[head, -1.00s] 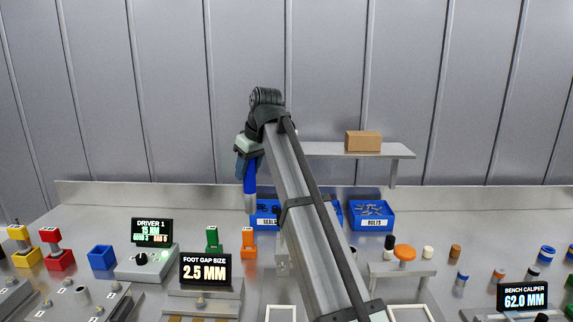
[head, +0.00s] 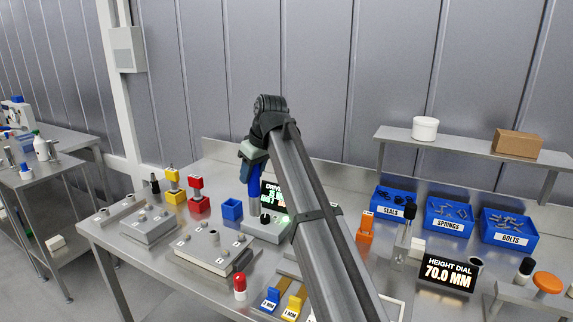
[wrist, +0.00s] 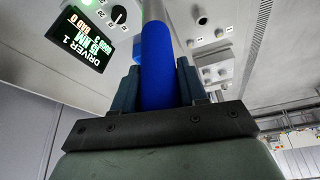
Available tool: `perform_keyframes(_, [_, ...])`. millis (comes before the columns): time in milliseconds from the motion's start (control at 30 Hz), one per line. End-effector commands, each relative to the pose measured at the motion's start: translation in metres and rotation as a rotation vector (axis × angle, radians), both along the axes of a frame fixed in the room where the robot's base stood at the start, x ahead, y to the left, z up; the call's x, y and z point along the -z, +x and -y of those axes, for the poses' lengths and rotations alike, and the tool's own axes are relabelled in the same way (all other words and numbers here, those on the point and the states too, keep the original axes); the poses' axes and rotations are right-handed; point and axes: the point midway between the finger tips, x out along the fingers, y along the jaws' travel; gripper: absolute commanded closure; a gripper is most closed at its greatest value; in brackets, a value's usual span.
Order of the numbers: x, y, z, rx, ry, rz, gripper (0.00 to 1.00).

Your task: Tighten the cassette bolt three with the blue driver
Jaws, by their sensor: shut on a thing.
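My gripper (head: 253,158) is shut on the blue driver (head: 254,180), which hangs nearly upright with its grey shaft down. In the head view it is in front of the driver 1 box. In the wrist view the blue handle (wrist: 158,65) sits between both fingers, and the driver's tip is out of frame. Two grey blocks with bolts, a left one (head: 150,236) and a middle one (head: 190,262), lie on the bench at left. I cannot tell which is the cassette or which bolt is three. The gripper is apart from both blocks.
The driver 1 box (head: 262,232) has a dial and a display partly hidden by my arm. Red (head: 198,205) and yellow (head: 172,196) fixtures and a blue cup (head: 232,210) stand behind the blocks. A red-capped cylinder (head: 240,291) stands in front. Blue bins (head: 453,215) are at right.

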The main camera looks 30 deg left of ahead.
Motion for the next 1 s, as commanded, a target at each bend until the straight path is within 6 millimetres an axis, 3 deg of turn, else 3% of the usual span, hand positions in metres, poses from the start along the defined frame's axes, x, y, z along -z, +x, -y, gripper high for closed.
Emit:
perform_keyframes(100, [0.003,-0.018,-0.019,-0.031,0.001,0.001,0.97])
perform_keyframes(300, [0.006,-0.032,-0.032,-0.054,0.001,0.001,0.97])
perform_keyframes(1000, [0.013,-0.033,-0.032,-0.055,0.001,0.0,0.97])
